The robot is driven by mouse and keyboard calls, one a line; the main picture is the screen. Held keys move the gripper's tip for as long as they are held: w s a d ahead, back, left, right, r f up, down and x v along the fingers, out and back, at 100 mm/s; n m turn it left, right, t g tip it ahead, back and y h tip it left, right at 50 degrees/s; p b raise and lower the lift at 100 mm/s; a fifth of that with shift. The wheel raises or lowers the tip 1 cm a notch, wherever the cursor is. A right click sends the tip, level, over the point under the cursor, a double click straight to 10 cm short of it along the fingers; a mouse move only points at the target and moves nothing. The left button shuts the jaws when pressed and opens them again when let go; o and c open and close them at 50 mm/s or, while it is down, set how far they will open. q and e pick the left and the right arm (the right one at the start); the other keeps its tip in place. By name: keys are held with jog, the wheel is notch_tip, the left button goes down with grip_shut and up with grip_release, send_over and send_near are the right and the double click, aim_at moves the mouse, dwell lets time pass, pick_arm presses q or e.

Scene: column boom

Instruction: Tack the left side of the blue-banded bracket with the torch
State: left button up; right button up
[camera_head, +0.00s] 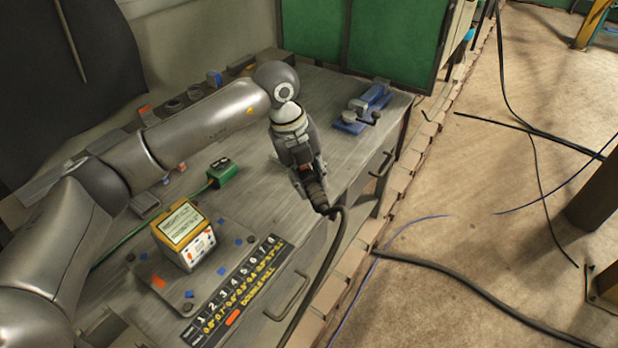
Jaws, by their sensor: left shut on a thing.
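My left gripper (311,185) is above the front edge of the metal bench (335,90). It is shut on a dark torch (318,198), and a black cable runs down from it. The torch tip is hard to make out. A small piece with blue on it (214,78) stands at the back of the bench, behind my left arm; it may be the blue-banded bracket, but I cannot tell. The torch is well apart from it. My right gripper is not in view.
A blue vise (363,108) is at the bench's right end. A yellow-and-white box (184,234) stands on a plate near a black number chart (236,290). A green clamp (222,171) lies behind the box. Cables (460,277) cross the floor at right.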

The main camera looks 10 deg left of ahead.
pick_arm(q)
jog(key=shift+w, duration=0.1)
jog(key=shift+w+f+b, duration=0.25)
jog(key=shift+f+b, duration=0.15)
jog(key=shift+f, duration=0.05)
dwell(0.5)
dwell(0.5)
jog(key=shift+r, duration=0.1)
dwell(1.2)
jog(key=shift+s+r+p, duration=0.1)
jog(key=shift+r+p, duration=0.3)
jog(key=shift+r, duration=0.15)
jog(key=shift+s+d+r+p, duration=0.1)
jog(key=shift+s+r+p, duration=0.3)
jog(key=shift+r+p, duration=0.55)
jog(key=shift+s+a+r+p, duration=0.1)
jog(key=shift+s+r+p, duration=0.3)
jog(key=shift+r, duration=1)
jog(key=shift+s+d+r+p, duration=0.1)
jog(key=shift+s+r+p, duration=0.25)
jog(key=shift+r+p, duration=0.6)
jog(key=shift+r, duration=0.25)
